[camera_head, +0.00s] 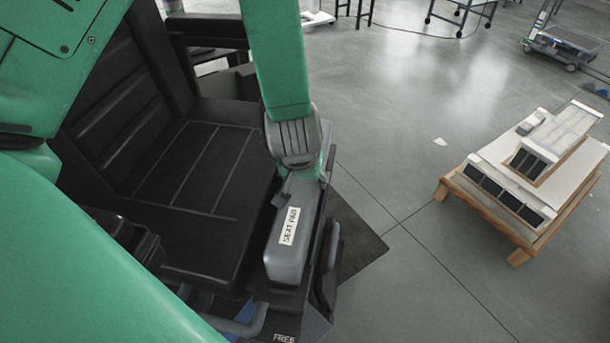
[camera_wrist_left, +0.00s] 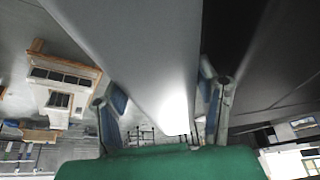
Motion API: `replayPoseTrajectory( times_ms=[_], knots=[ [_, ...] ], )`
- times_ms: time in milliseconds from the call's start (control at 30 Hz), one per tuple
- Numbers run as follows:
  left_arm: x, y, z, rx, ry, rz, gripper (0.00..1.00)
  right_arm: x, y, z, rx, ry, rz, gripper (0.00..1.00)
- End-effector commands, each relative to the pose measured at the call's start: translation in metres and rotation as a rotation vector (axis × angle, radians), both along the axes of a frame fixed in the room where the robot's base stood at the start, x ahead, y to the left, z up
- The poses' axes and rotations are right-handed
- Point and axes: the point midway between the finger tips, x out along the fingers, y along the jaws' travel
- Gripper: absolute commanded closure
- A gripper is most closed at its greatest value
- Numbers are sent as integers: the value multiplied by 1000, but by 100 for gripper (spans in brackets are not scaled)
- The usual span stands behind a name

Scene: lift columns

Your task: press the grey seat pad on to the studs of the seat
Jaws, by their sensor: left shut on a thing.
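The grey seat pad (camera_head: 288,252), a long block with a white "SEAT PAD" label, lies along the right side of the black seat (camera_head: 195,175) in the head view. My left gripper (camera_head: 283,200) is at the pad's far end, below the grey wrist, its fingers mostly hidden. In the left wrist view, the two fingers of my left gripper (camera_wrist_left: 162,112) stand on either side of the grey pad (camera_wrist_left: 145,50), shut on it. The studs are not visible. I cannot tell whether the pad touches what is under it. My right gripper is not in view.
A black armrest (camera_head: 205,25) and the seat backrest (camera_head: 115,90) stand close to my arm. A dark mat (camera_head: 358,240) lies right of the seat. A wooden pallet (camera_head: 530,235) with white and dark boxes stands at the right. The grey floor between is clear.

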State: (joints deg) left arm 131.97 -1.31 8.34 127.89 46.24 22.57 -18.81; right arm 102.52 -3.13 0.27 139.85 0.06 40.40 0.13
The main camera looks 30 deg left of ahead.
Motion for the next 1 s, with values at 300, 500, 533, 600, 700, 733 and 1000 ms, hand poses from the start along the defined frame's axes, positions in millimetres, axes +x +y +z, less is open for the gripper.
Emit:
replayPoseTrajectory(
  times_ms=[300,500,533,600,700,733,1000],
  knots=[
    [0,-1,-3,0,-2,-1,96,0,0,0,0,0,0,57],
    [0,-1,-3,0,-2,-1,96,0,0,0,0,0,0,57],
    [1,-1,-3,0,-2,-1,96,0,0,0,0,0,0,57],
    [1,-1,-4,0,-2,-1,96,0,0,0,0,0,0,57],
    [0,-1,-6,0,-1,-1,96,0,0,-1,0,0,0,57],
    [0,-1,-7,1,-1,-1,96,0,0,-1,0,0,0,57],
    [1,-1,-12,0,-2,0,96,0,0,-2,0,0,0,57]
  ],
)
